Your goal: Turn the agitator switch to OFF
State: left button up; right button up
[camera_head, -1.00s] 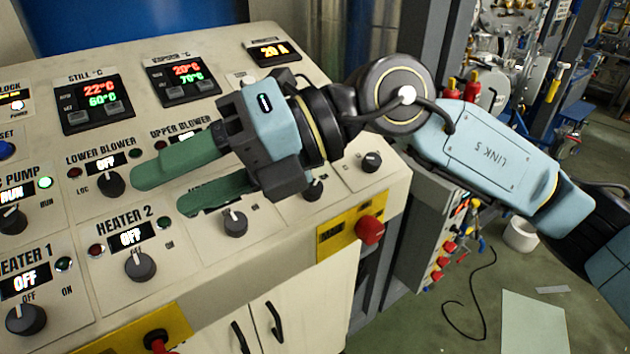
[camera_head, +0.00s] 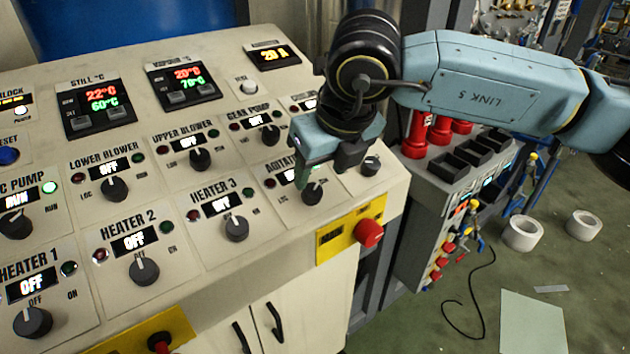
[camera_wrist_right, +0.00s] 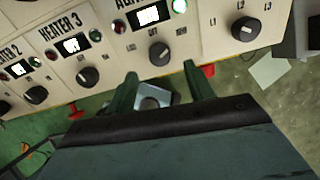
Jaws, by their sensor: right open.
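The agitator switch (camera_head: 312,192) is a dark round knob with a pale pointer mark, on the sloped panel below the partly covered "AGITATOR" label. It also shows in the right wrist view (camera_wrist_right: 160,54). Its small display (camera_wrist_right: 148,15) is lit, but I cannot read it. A green lamp (camera_wrist_right: 180,6) sits beside the display. My right gripper (camera_head: 304,178) points down over the switch and hides part of its display. In the wrist view its two green fingers (camera_wrist_right: 160,84) are apart and empty, with the knob just beyond the gap. My left gripper is not in view.
The Heater 3 knob (camera_head: 236,229) is to the left, and the gear pump knob (camera_head: 270,134) is above. Another knob (camera_head: 370,165) is close on the right. A red emergency button (camera_head: 369,233) on a yellow plate sticks out below right.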

aim_at(314, 191)
jog(key=x, duration=0.5)
jog(key=shift+w+a+f+p, duration=0.1)
jog(key=shift+w+f+p, duration=0.05)
jog(key=shift+f+p, duration=0.25)
jog(key=shift+r, duration=0.1)
jog(key=c, duration=1)
jog(key=shift+o, duration=0.2)
jog(key=shift+n+b, duration=0.3)
jog(key=shift+b, duration=0.4)
jog(key=n+b, duration=0.5)
jog(key=b, duration=0.2)
jog(key=shift+n+b, duration=0.3)
jog(key=shift+b, duration=0.1)
jog(key=n+b, duration=0.2)
jog(key=shift+n, duration=0.3)
jog(key=shift+n+y+b, duration=0.3)
jog(key=shift+n+b, duration=0.35)
jog(key=shift+n, duration=0.85)
